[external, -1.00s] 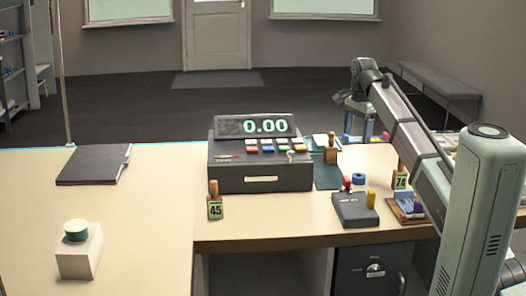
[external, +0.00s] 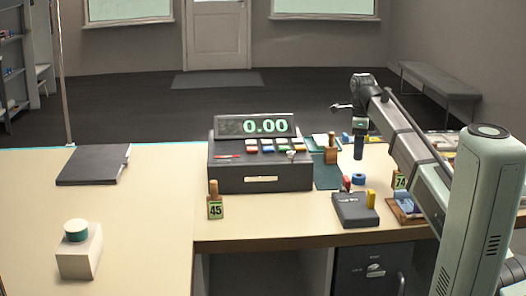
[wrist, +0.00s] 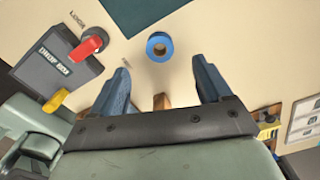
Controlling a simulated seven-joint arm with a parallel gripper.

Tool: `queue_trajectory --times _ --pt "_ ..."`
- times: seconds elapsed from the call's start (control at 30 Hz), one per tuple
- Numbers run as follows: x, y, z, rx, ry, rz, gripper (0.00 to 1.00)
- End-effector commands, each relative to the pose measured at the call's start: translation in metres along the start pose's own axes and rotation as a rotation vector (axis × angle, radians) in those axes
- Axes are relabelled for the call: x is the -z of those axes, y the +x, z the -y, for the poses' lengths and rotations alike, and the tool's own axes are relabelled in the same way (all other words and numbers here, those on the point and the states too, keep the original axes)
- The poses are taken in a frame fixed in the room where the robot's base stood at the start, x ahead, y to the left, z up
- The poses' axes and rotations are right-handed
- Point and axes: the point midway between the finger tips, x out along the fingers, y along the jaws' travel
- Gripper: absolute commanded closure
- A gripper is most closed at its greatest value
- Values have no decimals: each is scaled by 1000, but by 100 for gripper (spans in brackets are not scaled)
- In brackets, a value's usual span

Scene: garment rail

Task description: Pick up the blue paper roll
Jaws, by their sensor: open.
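The blue paper roll (wrist: 160,37) is a small blue ring lying flat with its hole facing up. In the wrist view my gripper (wrist: 160,72) is open and empty, and the roll lies ahead of the gap between the two blue fingers, roughly centred.
The dark box (external: 354,209) with a red knob and a yellow piece stands close to the roll. The cash register (external: 260,172), a stamp (external: 331,150) and a number 74 tag (external: 400,181) are nearby.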

Motion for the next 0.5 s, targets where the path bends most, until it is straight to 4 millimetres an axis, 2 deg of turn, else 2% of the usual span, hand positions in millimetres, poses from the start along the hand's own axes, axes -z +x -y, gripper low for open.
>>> queue_trajectory --times 0.03,0.2,0.5 --pt "1 10 -2 -2 0 -1 22" --pt "1 29 -1 -1 -1 -1 22" --pt "2 41 -1 0 -1 0 22"
